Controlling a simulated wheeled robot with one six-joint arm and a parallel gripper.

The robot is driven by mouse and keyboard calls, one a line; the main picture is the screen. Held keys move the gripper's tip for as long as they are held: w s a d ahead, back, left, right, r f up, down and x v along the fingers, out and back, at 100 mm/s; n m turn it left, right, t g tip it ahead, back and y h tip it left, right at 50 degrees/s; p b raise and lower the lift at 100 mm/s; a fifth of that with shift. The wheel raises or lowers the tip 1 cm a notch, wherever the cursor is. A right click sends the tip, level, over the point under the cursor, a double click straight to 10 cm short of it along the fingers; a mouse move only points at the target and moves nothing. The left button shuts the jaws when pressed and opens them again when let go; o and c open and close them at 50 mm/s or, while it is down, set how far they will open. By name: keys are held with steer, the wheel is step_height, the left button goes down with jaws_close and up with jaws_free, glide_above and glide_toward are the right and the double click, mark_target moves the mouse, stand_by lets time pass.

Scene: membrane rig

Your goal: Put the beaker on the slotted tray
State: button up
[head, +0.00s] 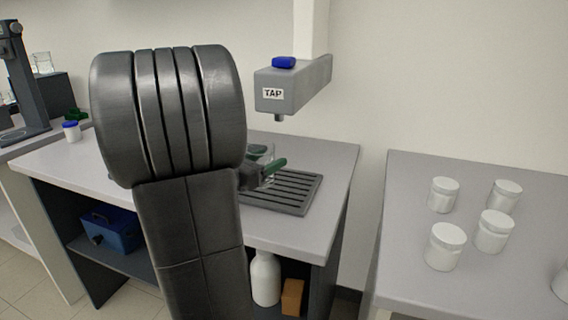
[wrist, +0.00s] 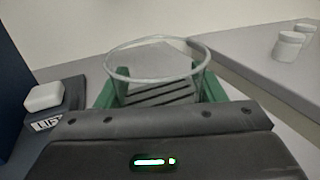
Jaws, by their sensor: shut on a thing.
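The clear glass beaker (wrist: 157,62) stands between the green fingers of my gripper (wrist: 162,90) in the wrist view, its open rim facing up. My gripper is shut on it. In the head view the beaker (head: 262,152) is partly hidden by my arm and my gripper (head: 264,172). The dark slotted tray (head: 293,190) lies on the bench below and to the right of the gripper. Its slots also show through the glass in the wrist view. I cannot tell whether the beaker's base touches anything.
A grey tap (head: 292,88) with a blue button overhangs the bench behind the tray. Several white jars (head: 446,246) stand on the right table (head: 400,200), across a gap. A labelled box with a white button (wrist: 44,96) is at left in the wrist view.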

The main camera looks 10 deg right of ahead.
steer(key=x, duration=0.6)
steer(key=shift+w+d, duration=0.15)
steer(key=shift+d, duration=0.05)
steer(key=shift+d+f, duration=0.1)
steer(key=shift+f, duration=0.05)
step_height(320, 180, down, 3)
steer(key=shift+w+f, duration=0.1)
steer(key=shift+f+b, duration=0.3)
steer(key=o, duration=1.1)
steer(key=shift+r, duration=0.1)
steer(key=shift+r+p, duration=0.15)
steer(key=shift+p, duration=0.15)
